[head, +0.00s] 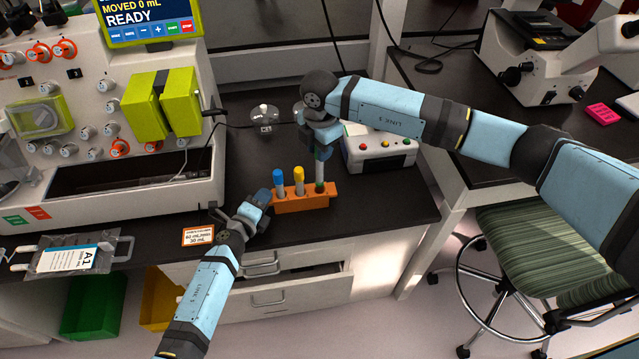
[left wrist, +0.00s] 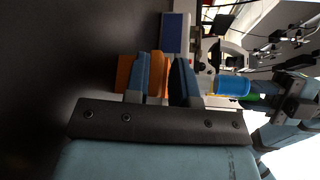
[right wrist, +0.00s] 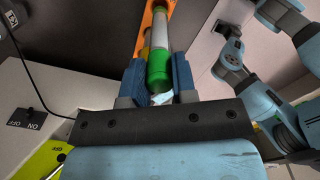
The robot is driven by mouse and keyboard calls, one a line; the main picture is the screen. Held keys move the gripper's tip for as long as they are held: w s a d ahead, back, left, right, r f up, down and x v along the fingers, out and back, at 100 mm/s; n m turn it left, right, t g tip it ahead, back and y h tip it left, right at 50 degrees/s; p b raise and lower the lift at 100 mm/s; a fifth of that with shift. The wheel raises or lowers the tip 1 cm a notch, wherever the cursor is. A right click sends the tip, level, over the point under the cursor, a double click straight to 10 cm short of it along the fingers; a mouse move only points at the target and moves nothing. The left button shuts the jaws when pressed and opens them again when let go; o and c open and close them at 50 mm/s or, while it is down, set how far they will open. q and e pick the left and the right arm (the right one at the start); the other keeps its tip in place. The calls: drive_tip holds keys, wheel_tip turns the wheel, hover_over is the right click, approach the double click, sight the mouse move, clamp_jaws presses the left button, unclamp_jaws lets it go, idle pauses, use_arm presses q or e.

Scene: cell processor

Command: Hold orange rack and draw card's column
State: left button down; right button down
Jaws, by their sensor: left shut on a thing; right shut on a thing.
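The orange rack (head: 303,205) stands near the front edge of the dark bench and holds a blue-capped column (head: 278,178) and a yellow-capped column (head: 299,176). My left gripper (head: 264,203) is shut on the rack's left end; the rack (left wrist: 127,72) shows between and beside its fingers in the left wrist view. My right gripper (head: 321,148) points down above the rack's right end, shut on a green-capped column (right wrist: 160,72). That column is upright, its lower end at the rack; I cannot tell how deep it sits. A small card (head: 198,236) with print lies at the bench edge, left of the rack.
The cell processor (head: 110,185) stands on the left, with a labelled bag (head: 70,260) in front. A white box with coloured buttons (head: 380,152) stands behind the rack to the right. A drawer (head: 300,285) below is partly open. A green chair (head: 540,255) stands at right.

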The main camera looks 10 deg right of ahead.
use_arm(q)
drive_tip(key=shift+f, duration=0.15)
use_arm(e)
drive_tip(key=shift+r, duration=3.5)
use_arm(q)
drive_tip(key=c, duration=0.9)
unclamp_jaws()
drive_tip(key=v, duration=1.2)
